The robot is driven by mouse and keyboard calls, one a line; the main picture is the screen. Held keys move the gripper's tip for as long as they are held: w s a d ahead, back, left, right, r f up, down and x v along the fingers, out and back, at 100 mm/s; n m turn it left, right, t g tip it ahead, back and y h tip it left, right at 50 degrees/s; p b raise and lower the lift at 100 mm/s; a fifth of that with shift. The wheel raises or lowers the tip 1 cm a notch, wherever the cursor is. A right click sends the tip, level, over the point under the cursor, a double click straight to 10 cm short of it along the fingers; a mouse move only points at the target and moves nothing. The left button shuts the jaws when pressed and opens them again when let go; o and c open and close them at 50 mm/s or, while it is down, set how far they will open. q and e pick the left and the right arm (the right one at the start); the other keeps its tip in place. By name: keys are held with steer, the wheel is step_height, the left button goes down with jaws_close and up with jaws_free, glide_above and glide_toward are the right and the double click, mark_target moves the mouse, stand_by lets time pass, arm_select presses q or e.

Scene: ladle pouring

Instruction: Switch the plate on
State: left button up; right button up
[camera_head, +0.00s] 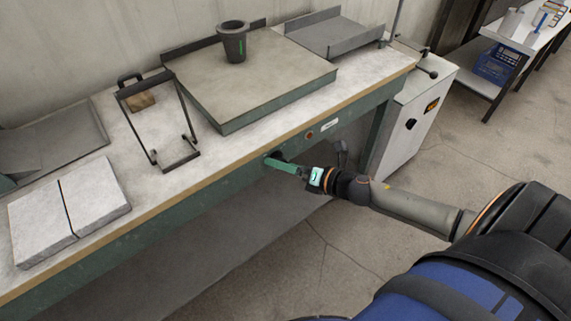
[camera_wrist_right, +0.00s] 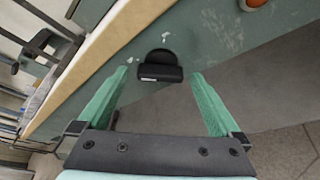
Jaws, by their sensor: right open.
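The plate (camera_head: 270,92) is a wide grey slab with a green edge on the workbench. A black rotary knob (camera_wrist_right: 160,66) with a grip bar sits on the green front panel below the bench edge. My right gripper (camera_head: 270,160) is at that panel, its green fingers pointing at it. In the right wrist view my right gripper (camera_wrist_right: 160,75) is open, with one finger on each side of the knob and visible gaps to it. In the head view the fingers largely hide the knob. My left gripper is out of view.
A dark crucible (camera_head: 233,42) stands on the plate. An orange lamp (camera_head: 309,136) sits on the panel right of the gripper. A black metal frame (camera_head: 160,125) and pale slabs (camera_head: 95,203) are on the bench at left. A grey cabinet (camera_head: 415,120) stands at right.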

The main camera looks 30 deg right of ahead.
steer(key=c, duration=1.4)
